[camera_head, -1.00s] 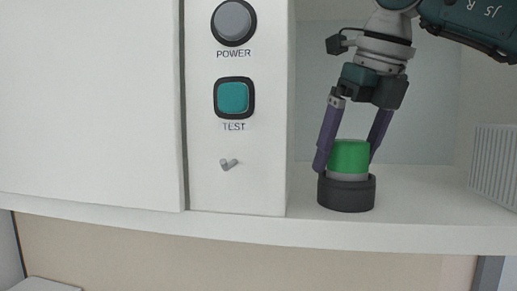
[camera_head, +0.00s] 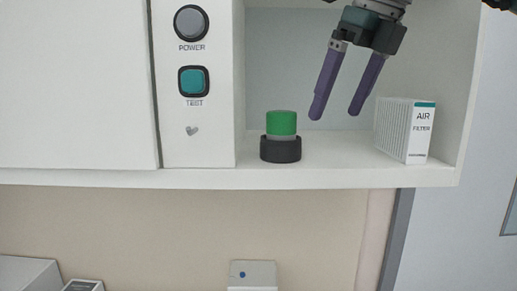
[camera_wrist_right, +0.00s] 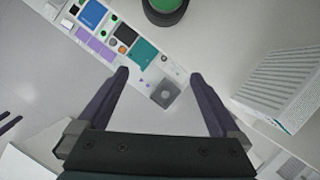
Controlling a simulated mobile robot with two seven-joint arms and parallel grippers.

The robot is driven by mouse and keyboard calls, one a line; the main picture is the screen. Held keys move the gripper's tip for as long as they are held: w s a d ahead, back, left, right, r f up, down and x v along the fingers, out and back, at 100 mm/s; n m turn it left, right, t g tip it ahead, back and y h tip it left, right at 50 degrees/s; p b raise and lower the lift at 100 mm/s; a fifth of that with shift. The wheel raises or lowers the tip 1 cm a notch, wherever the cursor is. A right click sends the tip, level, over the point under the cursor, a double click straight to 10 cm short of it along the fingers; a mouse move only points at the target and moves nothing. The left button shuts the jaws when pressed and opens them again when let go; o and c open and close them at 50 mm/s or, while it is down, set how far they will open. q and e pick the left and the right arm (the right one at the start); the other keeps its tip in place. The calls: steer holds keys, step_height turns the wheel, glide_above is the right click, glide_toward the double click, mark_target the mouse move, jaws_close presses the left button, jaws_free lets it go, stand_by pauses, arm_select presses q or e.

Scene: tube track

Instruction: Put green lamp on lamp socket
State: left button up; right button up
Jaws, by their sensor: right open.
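The green lamp (camera_head: 281,123) sits upright on the black round lamp socket (camera_head: 281,149), on the shelf in the open bay. In the right wrist view the lamp (camera_wrist_right: 164,4) and socket (camera_wrist_right: 168,15) are cut off by the top edge. My right gripper (camera_head: 336,112) is open and empty, above and to the right of the lamp, apart from it. Its two purple fingers also show spread in the right wrist view (camera_wrist_right: 160,80).
A white air filter (camera_head: 406,130) stands at the right of the bay. A panel with a grey POWER button (camera_head: 191,22) and a teal TEST button (camera_head: 193,81) is left of the bay. The shelf between socket and filter is clear.

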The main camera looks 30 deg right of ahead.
steer(key=a+f+n+y, duration=0.25)
steer(key=a+y, duration=0.65)
steer(key=a, duration=1.2)
steer(key=s+a+r+m+t+y, duration=0.2)
steer(key=a+r+m+t+y, duration=0.15)
steer(key=a+r+y, duration=0.5)
steer(key=w+d+f+m+t+h, duration=0.1)
steer(key=d+m+t+h, duration=0.45)
steer(key=m, duration=0.55)
steer(key=w+d+f+m+t+h, duration=0.2)
steer(key=d+m+t+h, duration=0.2)
steer(key=m+t+h, duration=0.45)
steer(key=s+d+f+m+g+h, duration=0.25)
steer(key=f+m+g, duration=0.2)
steer(key=f, duration=0.25)
steer(key=s+d+f+m+g+h, duration=0.2)
steer(key=d+f+m+g, duration=0.15)
steer(key=f+m, duration=0.3)
steer(key=s+f+m+g, duration=0.1)
steer(key=s+f+g, duration=0.4)
steer(key=s, duration=0.5)
steer(key=s+f+m+g, duration=0.2)
steer(key=s+f+g, duration=0.3)
steer(key=s+f, duration=0.5)
steer(key=shift+s+a+f+y, duration=0.2)
steer(key=shift+s+f+y, duration=0.15)
steer(key=shift+s, duration=0.25)
